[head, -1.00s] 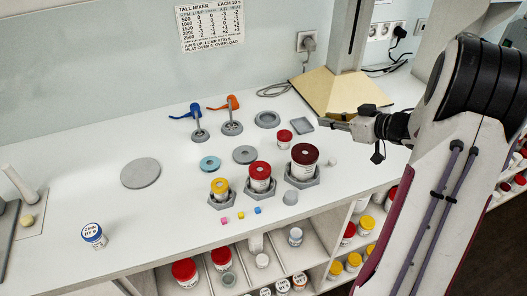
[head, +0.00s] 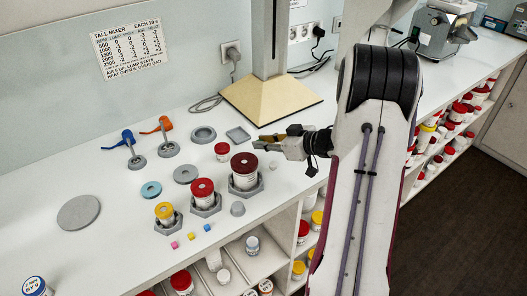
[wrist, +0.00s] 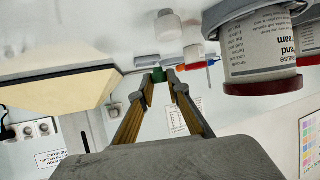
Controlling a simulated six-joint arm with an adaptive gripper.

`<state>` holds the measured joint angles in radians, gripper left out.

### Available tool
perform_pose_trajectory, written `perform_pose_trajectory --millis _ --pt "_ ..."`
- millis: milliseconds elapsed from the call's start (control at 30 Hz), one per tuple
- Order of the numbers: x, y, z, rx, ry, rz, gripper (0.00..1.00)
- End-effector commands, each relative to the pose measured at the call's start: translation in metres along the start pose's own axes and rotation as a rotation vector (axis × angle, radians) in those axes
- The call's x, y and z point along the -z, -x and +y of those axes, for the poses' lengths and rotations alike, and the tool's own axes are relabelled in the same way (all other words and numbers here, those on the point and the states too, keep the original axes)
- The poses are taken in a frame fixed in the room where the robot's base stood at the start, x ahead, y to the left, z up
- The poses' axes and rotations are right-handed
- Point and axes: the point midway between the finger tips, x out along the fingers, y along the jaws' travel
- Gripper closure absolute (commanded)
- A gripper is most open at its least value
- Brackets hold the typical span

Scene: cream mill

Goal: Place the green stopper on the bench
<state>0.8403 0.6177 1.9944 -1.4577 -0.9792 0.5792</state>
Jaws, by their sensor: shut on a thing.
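The green stopper (wrist: 158,75) shows in the wrist view as a small green piece between the fingertips of my gripper (wrist: 160,80). My gripper is shut on it. The fingers hide part of it. In the head view my gripper (head: 268,143) is over the back part of the white bench (head: 120,245), right of a small red-lidded jar (head: 222,154) and in front of a beige stand base. The stopper cannot be made out there. The wrist view is upside down.
Jars with yellow (head: 165,212), red (head: 203,189) and dark red (head: 244,164) lids stand in grey holders. Bench space is clear at left, around a grey disc (head: 78,212).

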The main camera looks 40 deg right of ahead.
Motion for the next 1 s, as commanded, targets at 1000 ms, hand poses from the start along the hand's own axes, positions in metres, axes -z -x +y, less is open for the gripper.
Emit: perform_pose_trajectory --millis 1000 --pt "-0.034 -0.016 -0.001 0.0 0.0 -0.001 0.92"
